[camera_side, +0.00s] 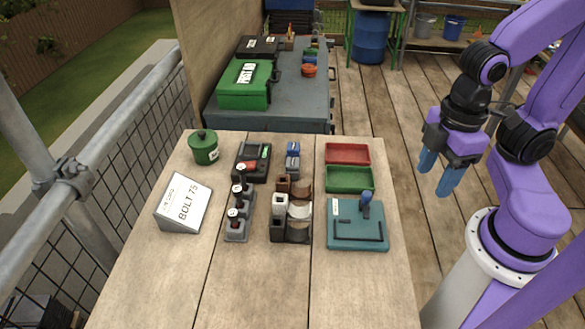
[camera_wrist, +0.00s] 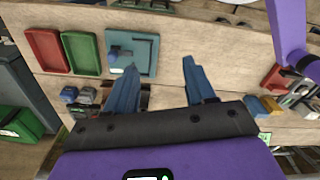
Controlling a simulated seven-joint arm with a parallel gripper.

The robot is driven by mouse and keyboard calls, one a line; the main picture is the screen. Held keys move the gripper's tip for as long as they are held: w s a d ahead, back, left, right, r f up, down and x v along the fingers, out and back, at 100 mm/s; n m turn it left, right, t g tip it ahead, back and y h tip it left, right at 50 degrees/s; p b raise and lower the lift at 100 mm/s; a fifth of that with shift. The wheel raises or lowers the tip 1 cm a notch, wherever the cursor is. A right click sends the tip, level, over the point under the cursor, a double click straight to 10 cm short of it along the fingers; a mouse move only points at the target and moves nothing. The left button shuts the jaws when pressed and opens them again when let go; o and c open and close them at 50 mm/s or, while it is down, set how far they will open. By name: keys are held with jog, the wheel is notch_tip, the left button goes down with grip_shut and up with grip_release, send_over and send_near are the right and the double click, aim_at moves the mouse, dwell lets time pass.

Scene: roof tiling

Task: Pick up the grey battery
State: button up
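The likely grey battery (camera_side: 292,165) is a small grey block on the wooden table, just in front of a similar blue block (camera_side: 292,149). In the wrist view the grey block (camera_wrist: 87,95) sits left of my fingers, next to the blue one (camera_wrist: 69,94). My gripper (camera_side: 437,172) is raised to the right of the table, well away from the block. Its two blue fingers are apart with nothing between them; they also show in the wrist view (camera_wrist: 160,64).
A red tray (camera_side: 347,153), a green tray (camera_side: 349,179) and a teal board (camera_side: 345,236) with a blue-handled tool lie on the table's right. A dark charger (camera_side: 252,163), a green pot (camera_side: 203,149) and a "BOLT 75" sign (camera_side: 183,204) stand left. Holders occupy the middle.

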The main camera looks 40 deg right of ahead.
jog(key=shift+o, duration=1)
jog(key=m+t+h, duration=0.3)
jog(key=m+h, duration=0.1)
jog(key=m, duration=1.8)
send_over(293, 163)
jog(key=s+a, duration=0.4)
jog(key=a, duration=0.1)
notch_tip(293, 163, down, 5)
jog(key=x, duration=1.2)
jog(key=shift+w+a+f, duration=0.1)
jog(key=shift+w+f, duration=0.05)
jog(key=shift+f, duration=0.1)
jog(key=x, duration=0.4)
jog(key=shift+s, duration=0.25)
jog(key=shift+w+d+f, duration=0.2)
jog(key=shift+d+f, duration=0.05)
jog(key=shift+f, duration=0.35)
